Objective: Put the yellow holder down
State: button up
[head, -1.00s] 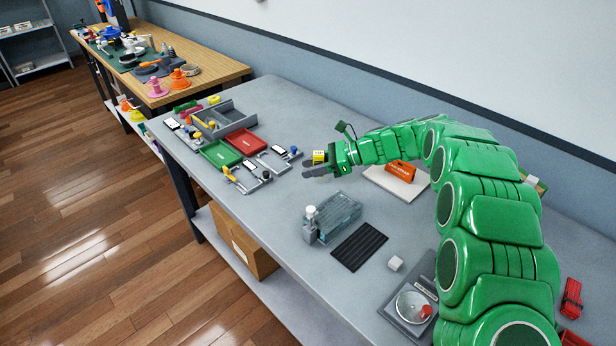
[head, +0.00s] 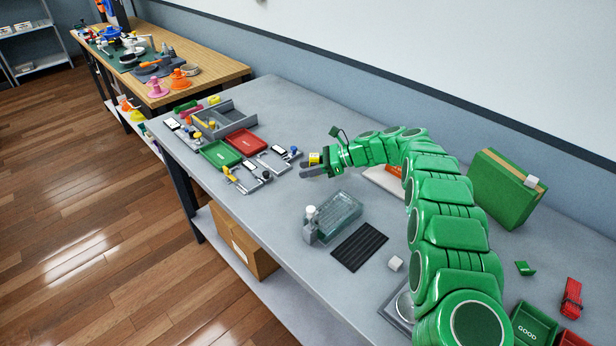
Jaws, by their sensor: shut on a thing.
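My gripper (head: 309,170) is over the grey bench (head: 255,215), right of the two small grey fixtures (head: 288,157). It is shut on the yellow holder (head: 315,159), which shows as a small yellow piece with dark marks at the fingers. The fingers hide part of it. I cannot tell how far the holder is above the bench top.
A red tray (head: 243,141), a green tray (head: 220,154) and a grey divided bin (head: 225,117) stand to the left. A clear box (head: 334,215) and a black ribbed mat (head: 359,246) lie in front. Bare bench lies between the fixtures and the clear box.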

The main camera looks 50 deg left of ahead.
aim_at(308, 183)
jog(key=shift+w+a+f, duration=0.1)
jog(key=shift+a+f, duration=0.05)
jog(key=shift+f, duration=0.25)
jog(key=shift+f, duration=0.1)
jog(key=shift+w+a+f, duration=0.1)
jog(key=shift+a, duration=0.05)
jog(key=shift+f, duration=1.5)
jog(key=shift+f, duration=0.1)
jog(key=o, duration=1.1)
jog(key=v, duration=1.2)
